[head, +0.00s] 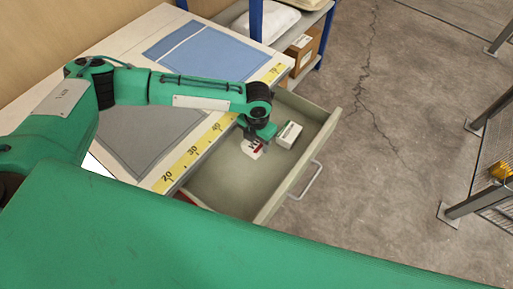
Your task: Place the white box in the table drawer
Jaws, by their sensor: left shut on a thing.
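The table drawer (225,185) is pulled open, with a grey-beige interior and a metal handle on its front. My left gripper (257,143) points down over the far part of the drawer. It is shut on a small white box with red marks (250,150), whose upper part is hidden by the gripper. I cannot tell whether this box touches the drawer floor. Another white box with a dark green patch (289,134) lies in the drawer just right of the gripper. My right gripper is out of view.
The table (138,40) carries a blue mat (205,55), a grey mat (150,140) and a yellow ruler strip (190,155). A shelf behind holds a white pillow (270,20) and a cardboard box (302,52). The near part of the drawer is clear. A mesh fence stands right.

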